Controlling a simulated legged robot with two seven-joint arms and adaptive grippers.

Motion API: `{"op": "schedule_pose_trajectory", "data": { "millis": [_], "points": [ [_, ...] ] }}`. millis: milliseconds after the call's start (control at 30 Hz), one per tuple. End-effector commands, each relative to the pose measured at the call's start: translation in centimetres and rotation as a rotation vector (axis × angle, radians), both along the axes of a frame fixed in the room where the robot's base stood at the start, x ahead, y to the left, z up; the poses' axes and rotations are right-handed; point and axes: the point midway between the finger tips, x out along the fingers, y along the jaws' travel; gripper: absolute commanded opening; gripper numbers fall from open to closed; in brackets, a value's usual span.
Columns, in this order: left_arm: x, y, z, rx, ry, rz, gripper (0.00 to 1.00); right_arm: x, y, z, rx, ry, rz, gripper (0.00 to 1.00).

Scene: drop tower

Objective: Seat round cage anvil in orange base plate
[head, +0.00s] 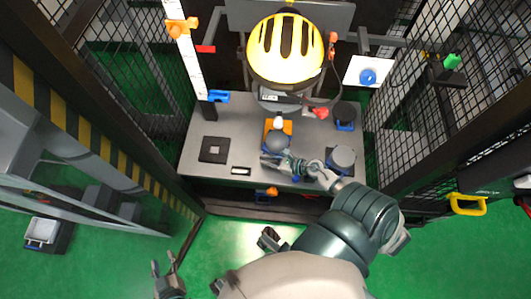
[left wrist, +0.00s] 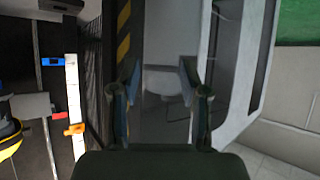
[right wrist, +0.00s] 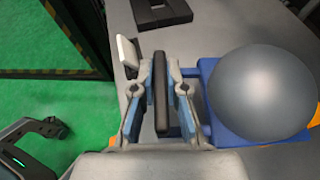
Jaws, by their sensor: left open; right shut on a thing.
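The round cage anvil (head: 279,144) is a smooth grey dome on a blue square base. It fills the right of the right wrist view (right wrist: 262,95). The orange base plate (head: 287,126) lies on the bench beneath the drop tower; its orange edges show beside and under the blue base (right wrist: 315,122). I cannot tell whether the anvil is fully down in it. My right gripper (head: 276,161) is at the anvil's near side, shut on its upright black handle (right wrist: 161,95). My left gripper (head: 166,268) is open and empty, away from the bench; its fingers are apart in the left wrist view (left wrist: 160,75).
A yellow slotted cage (head: 285,50) hangs above the far side of the plate. A grey cylinder on a blue base (head: 342,157) and a black one (head: 345,113) stand right. A black square block (head: 213,150) lies left. Mesh walls flank the bench.

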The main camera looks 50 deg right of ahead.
Motion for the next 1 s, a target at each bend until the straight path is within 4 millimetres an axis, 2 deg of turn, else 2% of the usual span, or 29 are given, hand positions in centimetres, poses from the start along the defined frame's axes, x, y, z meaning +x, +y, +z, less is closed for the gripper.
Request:
{"op": "schedule_pose_trajectory", "data": {
  "millis": [500, 1000],
  "points": [
    [2.4, -1.2, 3.1, -0.068, -0.249, -0.007, 0.45, 2.7, -3.2, 0.0, -0.003, -0.008, -0.001, 0.00],
    [3.6, -2.0, 6.9, -0.145, -0.516, -0.011, 0.45, 4.9, -6.1, -0.3, -0.004, -0.006, 0.000, 0.00]
  ]
}}
